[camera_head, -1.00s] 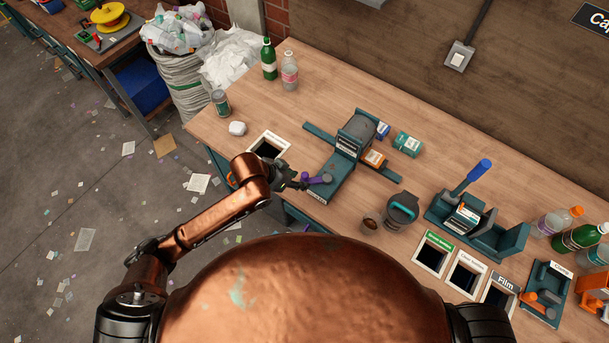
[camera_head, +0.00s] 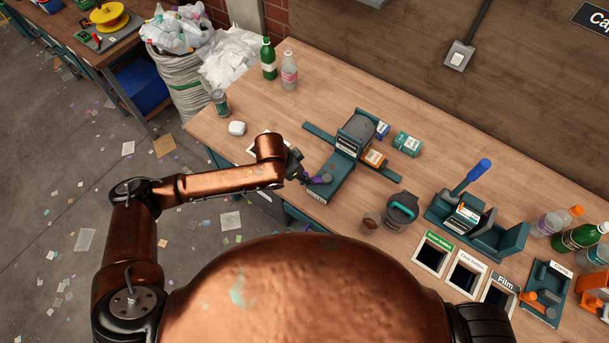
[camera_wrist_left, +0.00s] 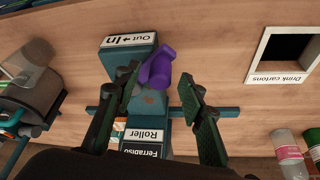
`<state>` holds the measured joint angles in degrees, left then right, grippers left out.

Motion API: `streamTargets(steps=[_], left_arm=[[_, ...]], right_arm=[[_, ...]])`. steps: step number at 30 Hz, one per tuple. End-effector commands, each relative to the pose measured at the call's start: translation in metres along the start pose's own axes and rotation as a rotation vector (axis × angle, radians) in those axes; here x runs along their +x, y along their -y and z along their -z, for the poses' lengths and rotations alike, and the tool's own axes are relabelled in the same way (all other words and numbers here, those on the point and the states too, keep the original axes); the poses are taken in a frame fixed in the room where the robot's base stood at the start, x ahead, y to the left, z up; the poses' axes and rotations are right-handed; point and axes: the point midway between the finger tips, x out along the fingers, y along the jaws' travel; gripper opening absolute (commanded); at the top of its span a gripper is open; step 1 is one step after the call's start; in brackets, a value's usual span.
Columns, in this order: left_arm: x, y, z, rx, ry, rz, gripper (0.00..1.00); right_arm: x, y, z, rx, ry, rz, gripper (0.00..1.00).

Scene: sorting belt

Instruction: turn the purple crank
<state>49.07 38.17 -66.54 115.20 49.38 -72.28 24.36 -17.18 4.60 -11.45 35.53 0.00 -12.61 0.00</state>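The purple crank (camera_head: 318,179) sits on the near end of the teal roller machine (camera_head: 341,180), which stands on the wooden bench. In the left wrist view the crank (camera_wrist_left: 157,68) shows next to the "Out → In" label, with the "Ferrabiso Roller" label on the machine (camera_wrist_left: 145,130). My left gripper (camera_head: 302,174) is at the crank's left side in the head view. In the wrist view its fingers (camera_wrist_left: 160,74) are apart, with the crank between their tips, close to the left finger. I cannot tell whether a finger touches it. My right gripper is out of view.
A drink-cartons opening (camera_wrist_left: 286,48) is beside the machine, partly hidden by my arm in the head view. Cartons (camera_head: 407,144) lie behind. A white lump (camera_head: 237,128) lies left.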

Motion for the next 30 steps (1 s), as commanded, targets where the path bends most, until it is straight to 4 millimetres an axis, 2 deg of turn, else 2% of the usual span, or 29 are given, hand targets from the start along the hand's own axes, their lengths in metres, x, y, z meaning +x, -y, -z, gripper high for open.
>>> streamTargets(steps=[3, 6, 15, 30], left_arm=[[0.015, 0.000, 0.000, -0.001, 0.000, 0.000, 0.37], [0.021, 0.000, 0.000, -0.001, 0.000, 0.000, 0.37], [0.023, 0.000, 0.000, 0.000, -0.001, 0.001, 0.37], [0.023, 0.000, 0.000, 0.000, -0.001, 0.001, 0.04]], right_arm=[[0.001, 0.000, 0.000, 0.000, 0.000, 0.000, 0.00], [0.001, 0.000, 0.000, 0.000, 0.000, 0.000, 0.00], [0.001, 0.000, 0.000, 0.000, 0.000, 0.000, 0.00], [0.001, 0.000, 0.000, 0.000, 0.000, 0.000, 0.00]])
